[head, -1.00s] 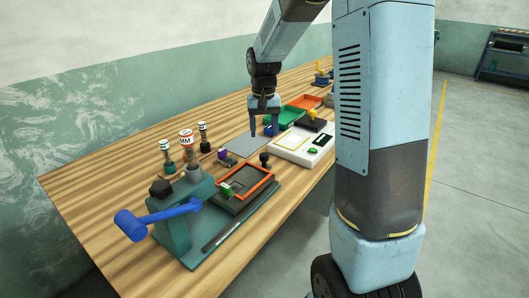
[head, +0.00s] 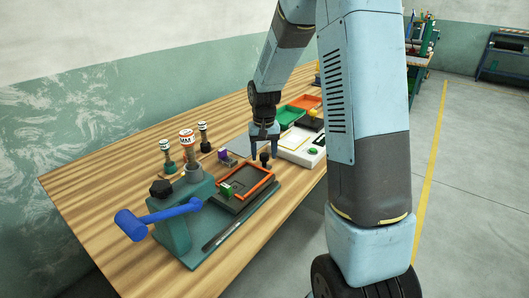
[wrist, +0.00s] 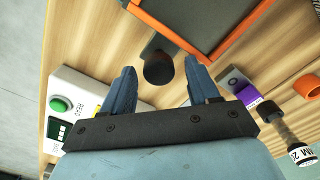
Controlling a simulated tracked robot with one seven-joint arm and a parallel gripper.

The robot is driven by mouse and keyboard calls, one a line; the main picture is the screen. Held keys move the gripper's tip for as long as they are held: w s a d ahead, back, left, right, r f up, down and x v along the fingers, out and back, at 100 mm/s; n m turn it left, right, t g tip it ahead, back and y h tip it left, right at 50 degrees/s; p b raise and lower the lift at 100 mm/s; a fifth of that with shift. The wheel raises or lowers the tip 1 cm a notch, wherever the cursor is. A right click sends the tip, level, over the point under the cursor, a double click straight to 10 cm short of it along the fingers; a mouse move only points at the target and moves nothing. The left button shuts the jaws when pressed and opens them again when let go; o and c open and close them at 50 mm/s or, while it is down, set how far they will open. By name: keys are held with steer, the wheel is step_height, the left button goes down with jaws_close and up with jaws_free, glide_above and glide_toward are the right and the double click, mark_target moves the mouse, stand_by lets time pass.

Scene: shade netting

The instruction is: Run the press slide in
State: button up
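The press (head: 172,228) is teal with a blue lever (head: 165,217) and stands on the near left of the bench. Its slide (head: 247,188), a dark plate inside an orange frame, sits pulled out to the right of the press head. A small green and white piece (head: 226,189) lies on the slide's near left part. The slide's black knob (head: 265,157) stands at its far end. My gripper (head: 264,142) is open just above or around the knob. In the wrist view the knob (wrist: 158,68) shows between my spread fingers, with no clear contact.
A white device with a green button (head: 313,150) stands to the right of my gripper. Green (head: 291,115) and orange (head: 305,102) trays lie behind it. Labelled stamps (head: 203,135) and a purple part (head: 224,155) stand left of the slide. The bench's left end is bare.

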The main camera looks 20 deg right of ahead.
jaws_close()
stand_by(0.3)
